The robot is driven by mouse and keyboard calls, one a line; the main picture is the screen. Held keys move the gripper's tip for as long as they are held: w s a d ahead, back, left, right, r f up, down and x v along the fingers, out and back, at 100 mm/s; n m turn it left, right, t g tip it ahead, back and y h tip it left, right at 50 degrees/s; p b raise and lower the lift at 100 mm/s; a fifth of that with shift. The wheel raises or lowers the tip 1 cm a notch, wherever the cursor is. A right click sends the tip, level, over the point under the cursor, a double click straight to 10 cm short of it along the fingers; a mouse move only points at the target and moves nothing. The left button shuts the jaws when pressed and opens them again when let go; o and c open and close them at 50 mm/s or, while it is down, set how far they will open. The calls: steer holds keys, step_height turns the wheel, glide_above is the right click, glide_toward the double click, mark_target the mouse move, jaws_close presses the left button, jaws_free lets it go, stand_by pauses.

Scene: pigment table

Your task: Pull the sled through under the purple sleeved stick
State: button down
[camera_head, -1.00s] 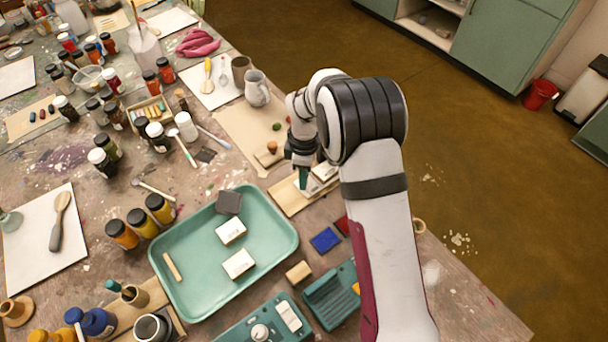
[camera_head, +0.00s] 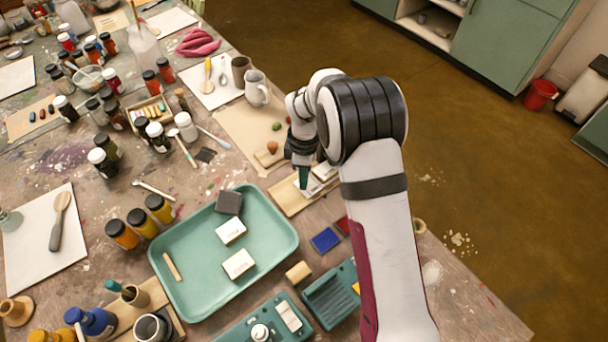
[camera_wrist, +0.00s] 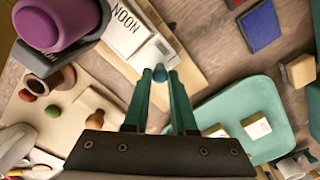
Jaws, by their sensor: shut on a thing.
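My gripper (camera_head: 303,180) points down over a pale wooden board (camera_head: 287,202). In the wrist view, my gripper (camera_wrist: 161,78) is shut on a small teal knob (camera_wrist: 159,71). The knob stands at the near end of what looks like the sled, a grey-and-white piece (camera_wrist: 152,54). A white block marked NOON (camera_wrist: 125,32) lies behind it. A rounded purple thing (camera_wrist: 50,22) on a grey body fills the top left of the wrist view, close to the camera. I cannot tell whether it is the sleeved stick. My arm hides that area in the head view.
A green tray (camera_head: 168,291) with white blocks lies left of the board. A blue square (camera_head: 325,240) and a small tan block (camera_head: 298,271) lie near it.

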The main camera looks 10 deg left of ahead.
mark_target(318, 175)
steer(key=shift+d, duration=0.1)
steer(key=shift+w+d, duration=1.5)
steer(key=shift+w, duration=0.1)
steer(key=c, duration=0.7)
jaws_free()
steer(key=shift+c, duration=0.2)
step_height(318, 175, up, 16)
